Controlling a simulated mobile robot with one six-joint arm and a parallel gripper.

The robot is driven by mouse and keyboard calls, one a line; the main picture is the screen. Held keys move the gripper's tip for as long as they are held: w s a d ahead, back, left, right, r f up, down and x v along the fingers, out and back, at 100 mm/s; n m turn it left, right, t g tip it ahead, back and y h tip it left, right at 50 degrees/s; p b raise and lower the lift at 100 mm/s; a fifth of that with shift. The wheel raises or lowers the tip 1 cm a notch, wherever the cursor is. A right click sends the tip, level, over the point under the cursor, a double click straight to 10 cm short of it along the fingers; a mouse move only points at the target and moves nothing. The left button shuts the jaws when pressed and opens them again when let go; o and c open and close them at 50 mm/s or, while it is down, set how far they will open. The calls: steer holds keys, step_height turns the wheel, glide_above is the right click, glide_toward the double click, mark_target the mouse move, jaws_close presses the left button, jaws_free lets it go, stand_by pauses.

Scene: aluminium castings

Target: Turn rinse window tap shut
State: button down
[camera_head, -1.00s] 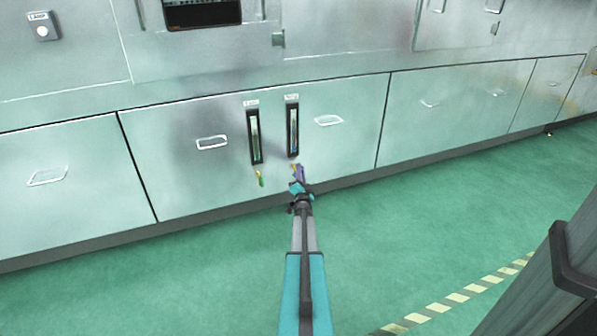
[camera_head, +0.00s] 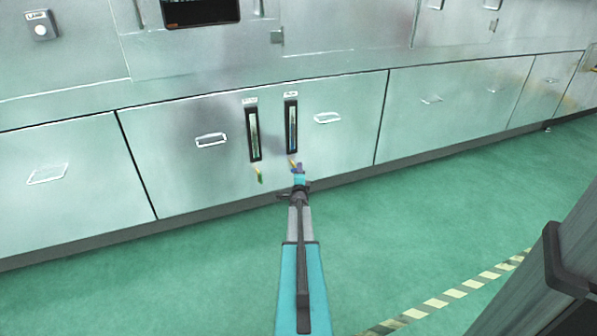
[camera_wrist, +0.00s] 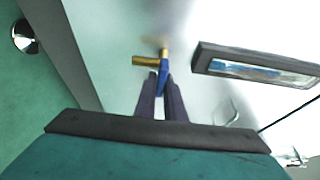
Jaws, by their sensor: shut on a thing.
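The tap with a brass body (camera_wrist: 147,60) and a blue lever (camera_wrist: 163,84) sits on the metal front panel. In the wrist view my gripper (camera_wrist: 161,78) has its two dark fingers closed on the blue lever. The brass body stands clear beyond the fingertips. In the head view my gripper (camera_head: 298,168) is at the tap below the right sight window (camera_head: 291,127), and largely hides the lever. I cannot tell whether the tap is open or shut.
A second tap with a green lever (camera_head: 259,176) hangs below the left sight window (camera_head: 254,134), close to my gripper's left. Drawer handles (camera_head: 211,140) stick out of the panel. The green floor (camera_head: 430,230) in front is clear, with a striped line (camera_head: 450,299).

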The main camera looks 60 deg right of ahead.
steer(key=shift+w+a, duration=0.15)
steer(key=shift+w, duration=0.1)
steer(key=c, duration=1.8)
jaws_free()
steer(key=shift+c, duration=0.2)
steer(key=shift+s, duration=0.15)
steer(key=shift+s, duration=0.1)
steer(key=p+v, duration=0.2)
steer(key=v, duration=1.1)
steer(key=shift+a+p, duration=0.25)
steer(key=shift+p, duration=0.05)
